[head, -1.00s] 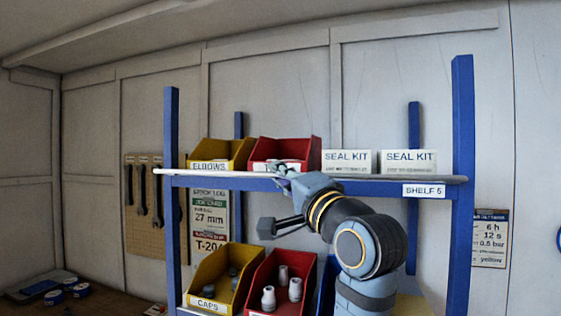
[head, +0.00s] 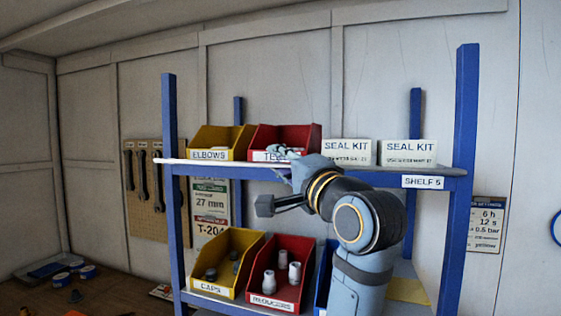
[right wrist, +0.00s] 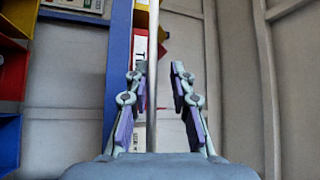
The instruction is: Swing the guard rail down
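The guard rail (head: 222,163) is a thin pale bar running level along the front edge of the upper shelf, in front of the bins. In the right wrist view the rail (right wrist: 152,100) runs upright in the picture, between my right fingers and closer to the left one. My right gripper (head: 285,152) is at the rail's left-middle part, in front of the red upper bin. In the right wrist view this gripper (right wrist: 159,75) is open, its two fingers apart on either side of the rail. Contact with the rail cannot be made out. My left gripper is not in view.
A yellow elbows bin (head: 210,155), a red bin (head: 312,138) and two seal kit boxes (head: 408,153) stand on the upper shelf. Caps (head: 210,289) and reducers (head: 270,301) bins are below. Blue posts (head: 463,130) frame the shelf.

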